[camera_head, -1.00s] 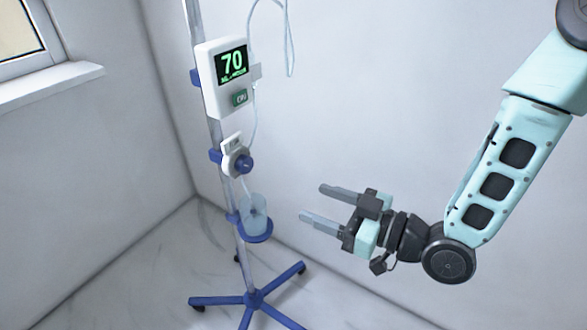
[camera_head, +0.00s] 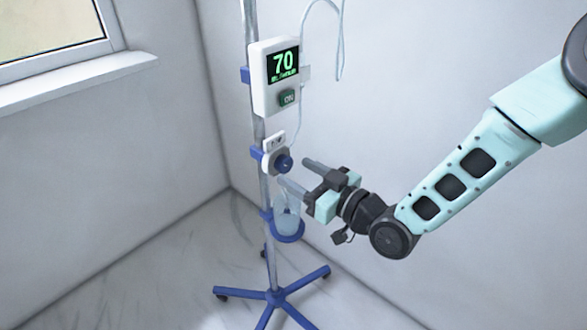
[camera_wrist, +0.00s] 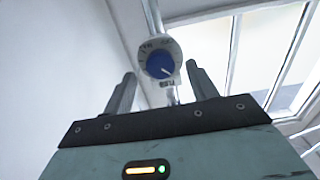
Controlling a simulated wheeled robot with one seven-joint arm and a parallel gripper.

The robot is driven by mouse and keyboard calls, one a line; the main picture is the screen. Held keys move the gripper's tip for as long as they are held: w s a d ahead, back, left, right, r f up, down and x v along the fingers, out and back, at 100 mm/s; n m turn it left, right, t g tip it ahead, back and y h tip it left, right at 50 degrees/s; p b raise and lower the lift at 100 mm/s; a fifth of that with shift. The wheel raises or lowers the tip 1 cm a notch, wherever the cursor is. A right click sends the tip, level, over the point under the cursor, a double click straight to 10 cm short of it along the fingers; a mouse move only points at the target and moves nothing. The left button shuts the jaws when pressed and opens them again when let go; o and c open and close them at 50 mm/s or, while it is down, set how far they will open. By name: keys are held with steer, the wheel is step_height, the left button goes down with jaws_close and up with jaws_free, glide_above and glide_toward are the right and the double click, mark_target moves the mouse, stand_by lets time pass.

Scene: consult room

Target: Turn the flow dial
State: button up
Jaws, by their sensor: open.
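The flow dial (camera_head: 284,163) is a round blue knob on a white plate with markings, clamped to the IV pole below the pump. In the wrist view the dial (camera_wrist: 160,66) faces the camera, with a white pointer line aimed toward the lower right. My gripper (camera_head: 293,173) is open, its two fingers pointing at the dial from the right. In the wrist view the fingers of my gripper (camera_wrist: 160,82) stand on either side below the dial, with nothing between them. Whether a fingertip touches the dial cannot be told, but it appears apart.
A white pump (camera_head: 273,79) above the dial shows a green "70" and an "ON" button. A clear cup (camera_head: 287,222) sits in a blue holder below the dial. The pole stands on a blue wheeled base (camera_head: 274,297). A clear tube hangs beside the pump. Walls and a window (camera_head: 50,35) stand behind.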

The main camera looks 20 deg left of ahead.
steer(key=shift+x, duration=1.25)
steer(key=c, duration=1)
